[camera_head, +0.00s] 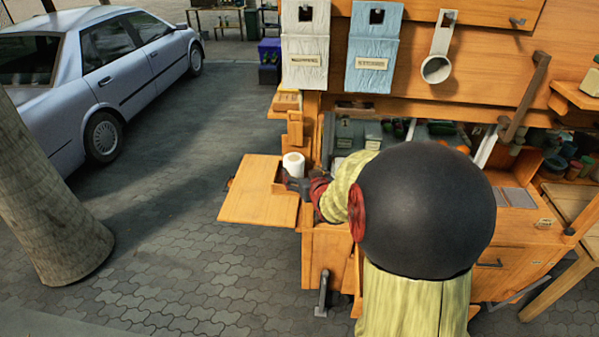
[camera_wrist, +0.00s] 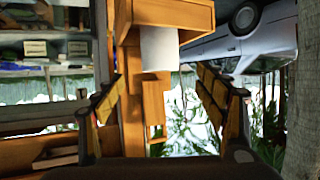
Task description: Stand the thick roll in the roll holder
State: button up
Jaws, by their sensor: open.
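The thick white roll (camera_head: 293,164) stands upright at the inner edge of the wooden side leaf, left of the workbench. In the wrist view, which is upside down, the roll (camera_wrist: 160,50) shows against a wooden box-like part (camera_wrist: 190,15) that may be the roll holder. I cannot tell whether the roll stands inside that part or beside it. My gripper (camera_head: 298,185) is close to the roll, on its near side in the head view. In the wrist view my gripper (camera_wrist: 158,80) has its fingers spread, with nothing between the tips; the roll appears beyond them.
The wooden side leaf (camera_head: 255,205) is mostly bare. The workbench wall holds a white dispenser (camera_head: 305,50), a blue dispenser (camera_head: 373,50) and a metal cup (camera_head: 437,69). A car (camera_head: 100,75) is at left.

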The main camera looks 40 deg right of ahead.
jog(key=s+a+r+n+g+y, duration=0.1)
jog(key=s+a+r, duration=0.15)
jog(key=a, duration=0.45)
jog(key=s+a+r+n+g+y, duration=0.1)
jog(key=s+a+r, duration=0.15)
jog(key=a, duration=0.35)
jog(key=s+a+r+g+y, duration=0.1)
jog(key=s+a+r, duration=0.15)
jog(key=a, duration=0.45)
jog(key=s+a+n+g+y, duration=0.3)
jog(key=s+a, duration=1)
jog(key=s, duration=0.1)
jog(key=shift+s+a+r, duration=0.35)
jog(key=shift+s+a, duration=0.05)
jog(key=shift+f, duration=0.1)
notch_tip(320, 180, down, 16)
jog(key=b, duration=1.6)
